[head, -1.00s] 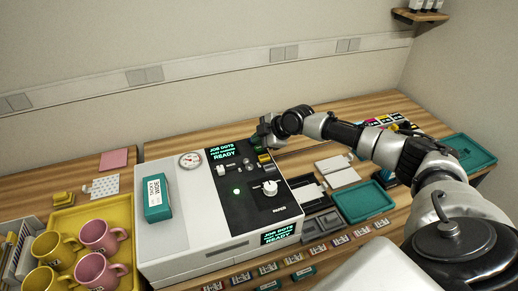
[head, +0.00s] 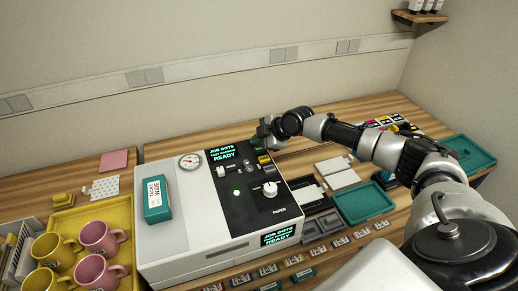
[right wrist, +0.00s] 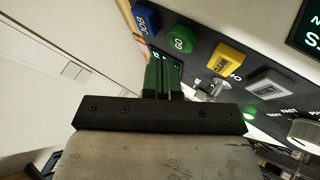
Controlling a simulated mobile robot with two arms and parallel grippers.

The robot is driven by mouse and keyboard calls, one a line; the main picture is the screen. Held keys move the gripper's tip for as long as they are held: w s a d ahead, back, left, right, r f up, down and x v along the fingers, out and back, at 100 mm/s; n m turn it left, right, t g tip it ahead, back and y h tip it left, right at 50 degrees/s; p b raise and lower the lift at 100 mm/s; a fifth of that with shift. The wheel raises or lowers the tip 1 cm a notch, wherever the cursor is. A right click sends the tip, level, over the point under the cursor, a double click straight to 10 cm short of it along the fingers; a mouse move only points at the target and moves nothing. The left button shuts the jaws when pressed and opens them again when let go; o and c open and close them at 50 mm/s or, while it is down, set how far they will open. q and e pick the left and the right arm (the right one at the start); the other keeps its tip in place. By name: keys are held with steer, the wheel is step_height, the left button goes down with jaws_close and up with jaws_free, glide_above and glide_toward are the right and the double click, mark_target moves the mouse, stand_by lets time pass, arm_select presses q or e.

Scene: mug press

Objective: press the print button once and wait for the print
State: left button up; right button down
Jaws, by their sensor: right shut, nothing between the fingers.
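The white printing machine (head: 190,245) stands on the wooden bench with a black control panel (head: 236,205) on top. In the right wrist view the panel carries a blue button (right wrist: 146,18), a green button (right wrist: 181,40) reading GO, a yellow button (right wrist: 226,58) and a grey button (right wrist: 267,83). No button marked print is legible. My right gripper (head: 259,141) is shut and empty, at the panel's far right edge. Its green fingertips (right wrist: 163,62) show just below the green button in the wrist view; I cannot tell whether they touch it. The panel's screen (head: 222,154) reads JOB DOTS, READY. My left gripper is out of view.
A teal box (head: 157,198) lies on the machine's white top beside a round gauge (head: 190,161). A yellow tray (head: 66,222) with pink and yellow mugs stands at the left. Right of the machine are a teal tray (head: 364,203) and white pieces (head: 337,171).

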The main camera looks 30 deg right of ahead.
mark_target(259, 150)
stand_by(0.7)
steer(key=shift+f+b, duration=0.4)
steer(key=shift+f, duration=0.05)
steer(key=shift+f+b, duration=0.5)
stand_by(0.5)
steer(key=shift+r, duration=0.1)
steer(key=shift+r+p, duration=0.6)
steer(key=shift+r, duration=0.2)
steer(key=shift+r+p, duration=1.8)
steer(key=shift+r, duration=0.75)
